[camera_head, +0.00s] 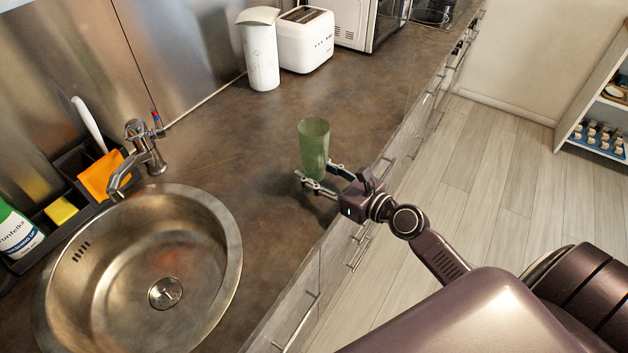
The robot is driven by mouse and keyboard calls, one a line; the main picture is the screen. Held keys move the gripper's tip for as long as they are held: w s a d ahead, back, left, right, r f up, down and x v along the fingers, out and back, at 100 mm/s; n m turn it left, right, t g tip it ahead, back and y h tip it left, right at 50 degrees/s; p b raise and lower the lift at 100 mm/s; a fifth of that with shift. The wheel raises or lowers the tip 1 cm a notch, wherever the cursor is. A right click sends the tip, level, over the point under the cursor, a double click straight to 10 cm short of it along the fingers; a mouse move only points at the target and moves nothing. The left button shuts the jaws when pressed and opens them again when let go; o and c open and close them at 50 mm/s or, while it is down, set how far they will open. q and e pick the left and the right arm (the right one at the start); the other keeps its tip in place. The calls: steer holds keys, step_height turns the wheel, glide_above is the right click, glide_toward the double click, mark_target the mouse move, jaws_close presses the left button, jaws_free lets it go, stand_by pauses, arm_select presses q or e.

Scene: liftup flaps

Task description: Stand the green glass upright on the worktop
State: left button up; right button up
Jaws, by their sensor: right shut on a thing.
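The green glass (314,145) is a tall translucent tumbler near the middle of the view, over the worktop (235,150) close to its front edge. It looks upright, with its rim up. My right gripper (318,180) comes in from the right and is shut on the lower part of the glass, a finger on each side. A shadow lies on the worktop beside the glass. I cannot tell whether its base touches the worktop. My left gripper is not in view.
A round metal sink (215,225) with a tap (145,148) lies to the left. A caddy (72,180) with an orange cloth and yellow sponge stands behind it. A white canister (261,55) and toaster (305,40) stand at the back. The worktop around the glass is clear.

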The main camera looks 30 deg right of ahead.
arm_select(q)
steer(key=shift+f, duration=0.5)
arm_select(e)
steer(key=shift+f, duration=0.75)
steer(key=shift+f+b, duration=0.6)
steer(key=shift+b, duration=0.05)
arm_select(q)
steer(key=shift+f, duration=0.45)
arm_select(e)
steer(key=o, duration=1.4)
steer(key=shift+r+p, duration=0.5)
steer(key=shift+r, duration=0.05)
arm_select(q)
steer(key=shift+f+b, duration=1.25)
steer(key=shift+b, duration=0.5)
arm_select(e)
steer(key=shift+v, duration=6)
